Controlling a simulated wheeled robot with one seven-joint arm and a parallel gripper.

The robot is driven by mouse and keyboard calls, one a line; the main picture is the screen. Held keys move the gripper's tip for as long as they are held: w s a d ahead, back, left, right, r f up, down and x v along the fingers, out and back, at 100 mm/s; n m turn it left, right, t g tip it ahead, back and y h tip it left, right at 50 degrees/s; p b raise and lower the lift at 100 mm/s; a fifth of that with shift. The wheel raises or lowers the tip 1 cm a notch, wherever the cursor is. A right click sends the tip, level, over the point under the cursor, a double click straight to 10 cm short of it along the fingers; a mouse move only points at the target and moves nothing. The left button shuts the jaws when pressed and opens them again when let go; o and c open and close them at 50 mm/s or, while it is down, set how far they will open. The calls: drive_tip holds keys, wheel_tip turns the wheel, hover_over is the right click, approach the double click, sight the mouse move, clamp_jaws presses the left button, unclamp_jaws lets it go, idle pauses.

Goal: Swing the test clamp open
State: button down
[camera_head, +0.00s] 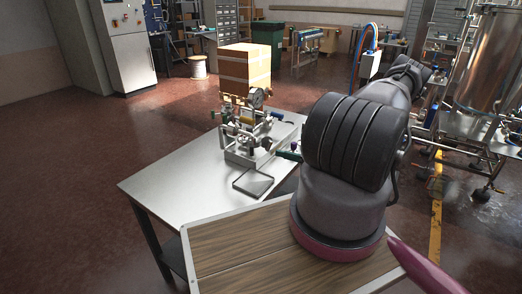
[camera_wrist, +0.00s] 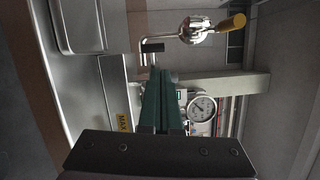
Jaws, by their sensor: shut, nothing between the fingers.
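A metal test fixture (camera_head: 250,140) with a round gauge (camera_head: 257,98) stands on the steel table. In the wrist view, a shiny clamp (camera_wrist: 195,30) has a yellow handle (camera_wrist: 232,23) pointing right and a black tip (camera_wrist: 153,45) at its left end; I take it as the test clamp. My gripper (camera_wrist: 159,74) has green fingers, shut and empty, their tips just below the black tip in the picture. I cannot tell whether they touch it. The gauge also shows right of the fingers (camera_wrist: 202,107). In the head view my arm hides most of the gripper.
The steel table (camera_head: 165,184) has a bare left part. A cardboard box (camera_head: 245,68) shows behind the fixture. A wood-topped surface (camera_head: 235,245) lies in front, below my arm. Steel tank equipment (camera_head: 490,60) stands at the right. Open floor (camera_head: 70,150) lies to the left.

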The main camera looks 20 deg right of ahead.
sight(258, 145)
drive_tip(key=w+a+n+g, duration=0.1)
drive_tip(key=w+a+n, duration=0.1)
drive_tip(key=w+a, duration=0.4)
idle(0.4)
drive_tip(key=shift+a, duration=0.15)
